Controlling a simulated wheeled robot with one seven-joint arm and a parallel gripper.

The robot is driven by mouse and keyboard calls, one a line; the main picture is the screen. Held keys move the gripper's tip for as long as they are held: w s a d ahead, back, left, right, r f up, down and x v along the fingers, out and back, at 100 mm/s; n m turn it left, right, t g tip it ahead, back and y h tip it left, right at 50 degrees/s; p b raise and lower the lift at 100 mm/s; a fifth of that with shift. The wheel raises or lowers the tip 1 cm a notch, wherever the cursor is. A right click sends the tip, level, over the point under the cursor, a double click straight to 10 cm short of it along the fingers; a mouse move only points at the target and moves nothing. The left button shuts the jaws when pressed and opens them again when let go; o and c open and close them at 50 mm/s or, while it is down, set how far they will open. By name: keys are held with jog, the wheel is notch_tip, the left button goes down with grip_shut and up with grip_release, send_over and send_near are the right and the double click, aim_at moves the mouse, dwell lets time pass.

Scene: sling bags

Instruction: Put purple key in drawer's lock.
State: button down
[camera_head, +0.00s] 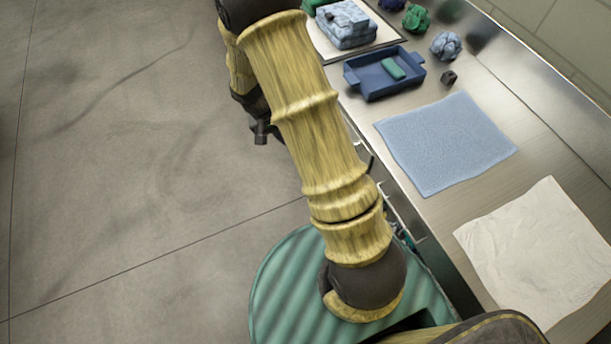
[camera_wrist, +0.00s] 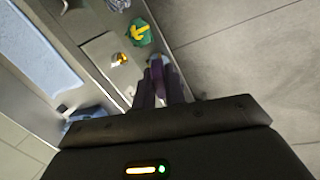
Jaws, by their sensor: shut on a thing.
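My gripper (camera_wrist: 158,82) is in the middle of the wrist view, its dark fingers close together and shut on a small purple thing (camera_wrist: 157,70), seemingly the key. The fingers hide most of it. A grey drawer front (camera_wrist: 97,48) lies to the left of the gripper. A small orange-gold and white fitting (camera_wrist: 119,59), possibly the lock, sits on it, up and left of the fingertips and apart from them. In the head view, part of my gripper (camera_head: 261,133) shows left of the counter, above the floor. The key cannot be made out there.
A green piece with a yellow arrow (camera_wrist: 140,32) is beyond the fingertips. The metal counter (camera_head: 440,215) bears a blue cloth (camera_head: 445,140), a white cloth (camera_head: 535,245), a blue tray (camera_head: 370,85) and several lumpy items. Open floor (camera_head: 130,150) is at left.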

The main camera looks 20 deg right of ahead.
jog(key=d+f+n+h+b, duration=0.1)
jog(key=d+f+h+b, duration=0.1)
jog(key=f+h+b, duration=0.5)
jog(key=s+d+f+n+t+h+b, duration=0.1)
jog(key=f+h+b, duration=0.6)
jog(key=b, duration=1.1)
notch_tip(320, 180, down, 4)
jog(key=shift+s+d+r+n+t, duration=0.25)
jog(key=shift+d+n, duration=0.45)
jog(key=shift+d, duration=0.45)
jog(key=shift+s, duration=0.1)
jog(key=shift+d+b, duration=0.3)
jog(key=shift+d, duration=2.6)
jog(key=shift+d, duration=1.9)
jog(key=c, duration=1.4)
grip_release()
jog(key=shift+w, duration=0.2)
